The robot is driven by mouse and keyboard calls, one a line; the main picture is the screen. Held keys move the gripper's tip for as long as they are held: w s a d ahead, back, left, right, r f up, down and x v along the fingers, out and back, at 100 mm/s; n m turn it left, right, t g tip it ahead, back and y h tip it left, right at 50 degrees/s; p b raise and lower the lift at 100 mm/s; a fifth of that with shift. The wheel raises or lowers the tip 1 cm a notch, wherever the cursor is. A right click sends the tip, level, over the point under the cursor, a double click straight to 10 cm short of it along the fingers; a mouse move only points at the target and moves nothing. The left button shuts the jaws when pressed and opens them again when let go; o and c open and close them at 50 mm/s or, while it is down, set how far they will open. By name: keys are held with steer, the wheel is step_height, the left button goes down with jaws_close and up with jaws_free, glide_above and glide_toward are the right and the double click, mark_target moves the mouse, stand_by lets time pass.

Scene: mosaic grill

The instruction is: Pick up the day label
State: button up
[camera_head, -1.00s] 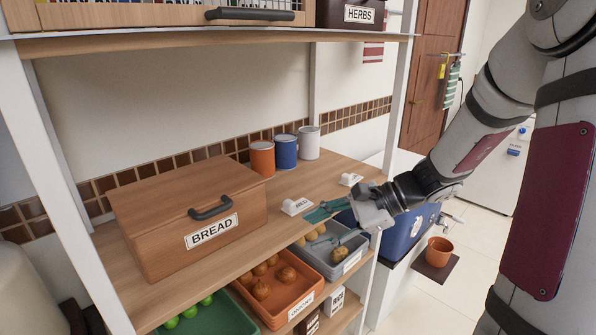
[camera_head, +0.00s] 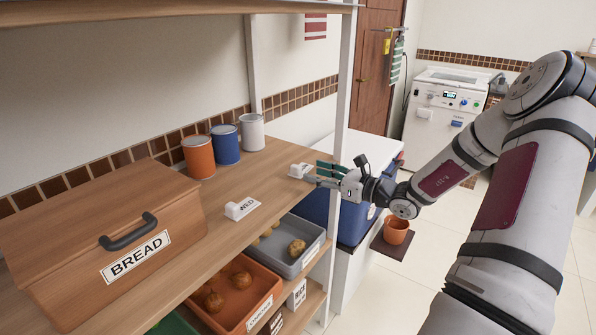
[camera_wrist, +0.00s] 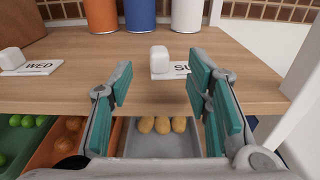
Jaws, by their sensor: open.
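Two white day labels, each a card with a small block, lie on the wooden shelf. The WED label (camera_head: 243,207) is right of the bread box; it also shows at the left of the wrist view (camera_wrist: 28,66). The second label (camera_head: 300,170), whose card shows "SU" in the wrist view (camera_wrist: 162,62), is farther right near the shelf's end. My gripper (camera_head: 318,173) has its teal fingers spread and empty at the shelf's front edge beside this second label. In the wrist view the label lies ahead, between the finger lines (camera_wrist: 165,92) and beyond the tips.
Orange (camera_head: 198,157), blue (camera_head: 226,145) and white (camera_head: 251,132) cans stand behind the labels. The bread box (camera_head: 100,240) fills the left. Below are a grey potato bin (camera_head: 313,246) and an orange onion bin (camera_head: 262,300). A white post (camera_head: 343,90) rises near my gripper.

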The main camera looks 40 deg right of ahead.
mark_target(301, 168)
steer(key=x, duration=0.8)
steer(key=shift+c, duration=0.6)
jaws_close()
